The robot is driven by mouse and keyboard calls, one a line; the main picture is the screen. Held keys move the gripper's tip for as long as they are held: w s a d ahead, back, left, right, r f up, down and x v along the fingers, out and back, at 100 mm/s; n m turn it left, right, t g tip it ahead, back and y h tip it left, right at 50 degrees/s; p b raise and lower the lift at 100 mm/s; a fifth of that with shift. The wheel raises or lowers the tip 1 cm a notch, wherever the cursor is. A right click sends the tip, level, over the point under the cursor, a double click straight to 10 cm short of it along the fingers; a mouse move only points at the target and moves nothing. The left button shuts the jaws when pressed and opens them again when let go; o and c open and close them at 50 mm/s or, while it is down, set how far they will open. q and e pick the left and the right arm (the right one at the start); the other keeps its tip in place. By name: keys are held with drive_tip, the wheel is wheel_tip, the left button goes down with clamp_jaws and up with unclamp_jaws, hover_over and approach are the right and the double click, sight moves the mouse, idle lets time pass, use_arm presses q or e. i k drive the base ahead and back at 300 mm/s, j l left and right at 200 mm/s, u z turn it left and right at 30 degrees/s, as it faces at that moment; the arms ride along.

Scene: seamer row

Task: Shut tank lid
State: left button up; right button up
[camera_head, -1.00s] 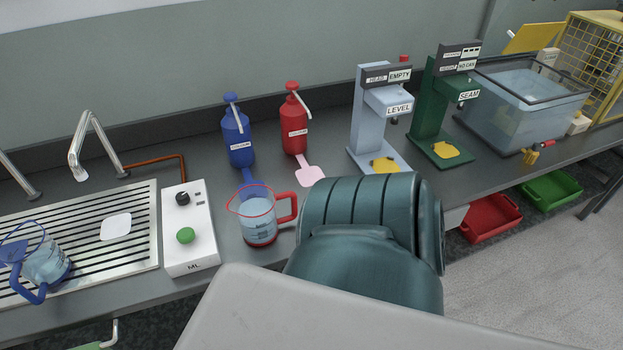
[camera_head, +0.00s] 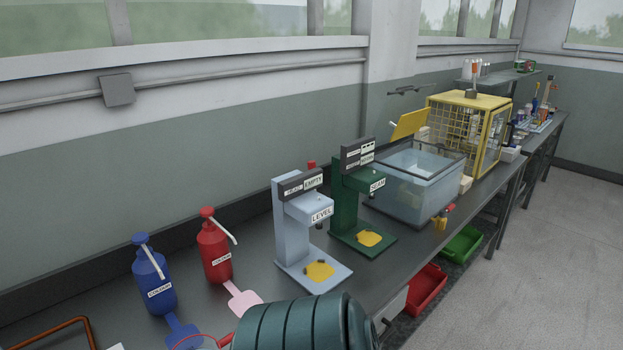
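The tank (camera_head: 411,196) is a clear, bluish box with a dark rim, standing on the bench right of the green seamer. A yellow panel (camera_head: 411,123) stands tilted up behind its back edge, beside the yellow cage; I cannot tell whether this panel is the tank lid. The tank's top looks see-through inside the dark rim, and I cannot make out whether a clear cover lies over it.
The yellow mesh cage (camera_head: 470,135) stands right of the tank. The green SEAM machine (camera_head: 347,200) and grey LEVEL machine (camera_head: 293,230) stand to its left. Red (camera_head: 213,250) and blue (camera_head: 152,285) pump bottles are at left. Red (camera_head: 428,290) and green (camera_head: 462,245) bins sit below the bench edge.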

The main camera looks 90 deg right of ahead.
sight(409, 123)
drive_tip(key=z, duration=3.45)
drive_tip(key=i+l, duration=0.25)
drive_tip(key=l, duration=0.15)
drive_tip(key=i+l+z, duration=0.1)
drive_tip(key=i+l, duration=0.2)
drive_tip(key=l, duration=0.1)
